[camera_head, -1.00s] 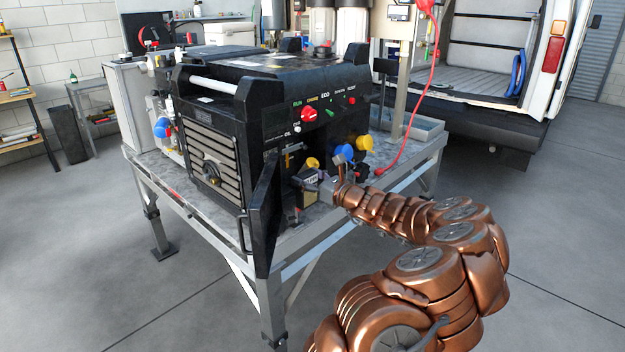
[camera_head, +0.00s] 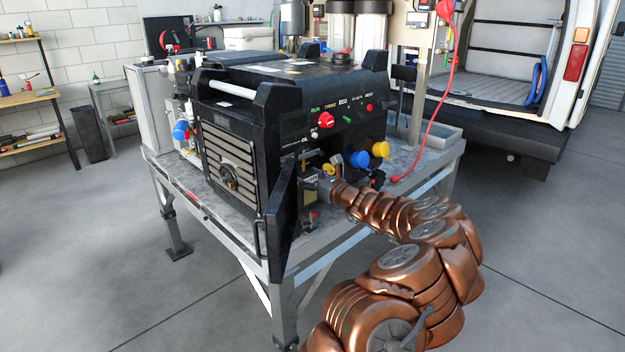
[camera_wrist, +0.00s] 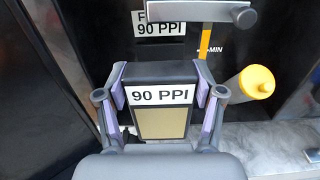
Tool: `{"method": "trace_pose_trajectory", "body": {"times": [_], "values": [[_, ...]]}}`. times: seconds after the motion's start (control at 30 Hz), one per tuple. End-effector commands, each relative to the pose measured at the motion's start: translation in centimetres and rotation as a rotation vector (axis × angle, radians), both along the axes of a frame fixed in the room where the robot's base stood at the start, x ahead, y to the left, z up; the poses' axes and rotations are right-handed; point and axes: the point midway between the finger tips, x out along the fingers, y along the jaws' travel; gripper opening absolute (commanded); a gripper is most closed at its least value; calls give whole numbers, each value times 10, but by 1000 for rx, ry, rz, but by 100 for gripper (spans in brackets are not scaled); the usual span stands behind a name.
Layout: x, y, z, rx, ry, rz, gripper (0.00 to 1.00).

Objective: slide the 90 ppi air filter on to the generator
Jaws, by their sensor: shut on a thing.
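The air filter (camera_wrist: 162,122) is a black block with a white "90 PPI" label and a tan face. My gripper (camera_wrist: 160,93) is shut on it, with purple finger pads on its left and right sides. In the head view, my gripper (camera_head: 322,188) is at the open front corner of the black generator (camera_head: 225,150), behind the open door. The filter is small and partly hidden there. A white "90 PPI" label (camera_wrist: 158,23) is on the dark generator wall behind the filter. I cannot tell whether the filter touches the generator.
The black open door (camera_head: 281,205) stands left of my arm. In the wrist view, a grey bar (camera_wrist: 215,12) and a yellow cap (camera_wrist: 257,82) are close to the right finger. A grey table (camera_head: 315,240) carries the generator. A red cable (camera_head: 432,115) hangs at right.

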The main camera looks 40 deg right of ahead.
Motion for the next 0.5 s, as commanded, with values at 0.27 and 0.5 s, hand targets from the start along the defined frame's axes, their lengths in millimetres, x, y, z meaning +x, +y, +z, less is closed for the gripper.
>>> {"method": "trace_pose_trajectory", "body": {"times": [0.27,0.5], "values": [[18,-1,0,-1,-1,-1,32],[34,0,-1,-1,-2,1,32]]}}
